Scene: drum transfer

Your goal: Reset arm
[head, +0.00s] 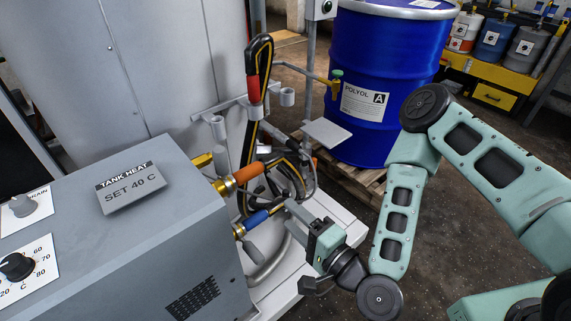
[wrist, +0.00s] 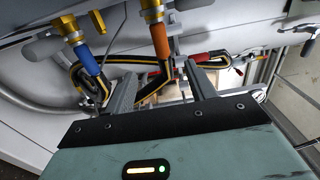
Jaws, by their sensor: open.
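My gripper (head: 297,213) is at the end of my green arm, in the middle of the head view, just right of the grey machine cabinet. In the wrist view my gripper (wrist: 158,84) shows two grey fingers spread apart with nothing held between them. Beyond the fingers are an orange hose fitting (wrist: 161,42) and a blue hose fitting (wrist: 88,61). In the head view the orange fitting (head: 249,173) and the blue fitting (head: 256,219) sit on the cabinet's right side, left of my gripper.
The grey cabinet (head: 150,235) has a "SET 40 C" plate and dials. A blue POLYOL drum (head: 388,75) stands on a wooden pallet (head: 345,178) behind my arm. A black hose with a red fitting (head: 253,90) hangs on a holder. Floor (head: 440,235) shows to the right.

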